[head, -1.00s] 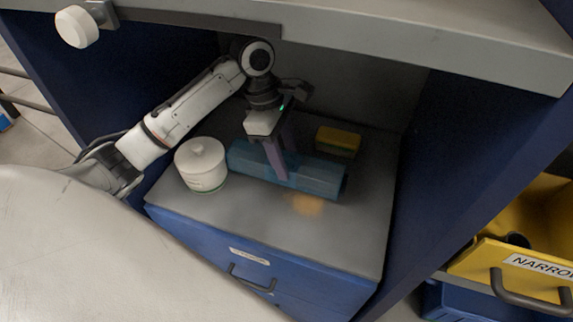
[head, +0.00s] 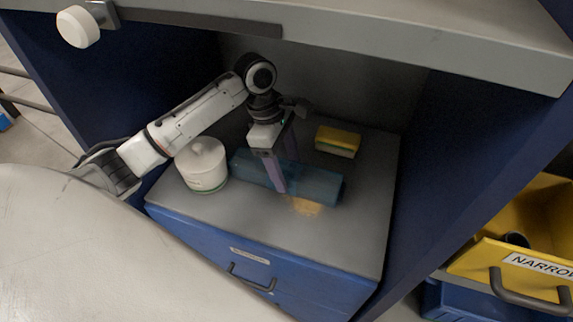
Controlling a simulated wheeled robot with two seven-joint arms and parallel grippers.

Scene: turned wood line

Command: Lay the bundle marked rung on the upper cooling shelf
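A long, see-through blue bundle (head: 315,181) lies across the grey top (head: 345,235) of a blue drawer unit, inside a recess. I cannot read any mark on it. My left gripper (head: 277,190) reaches down from above with its purple fingers around the middle of the bundle, and appears shut on it. The bundle is low, at or just above the grey top; I cannot tell whether it touches. An orange patch (head: 305,207) shows at its near side. My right gripper is not in view.
A white lidded jar (head: 203,168) stands close to the bundle's left end. A yellow and green sponge-like block (head: 338,141) lies behind its right end. A grey slab (head: 430,40) overhangs the recess. A yellow bin (head: 500,255) labelled "NARROW" is at the right. The front grey top is clear.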

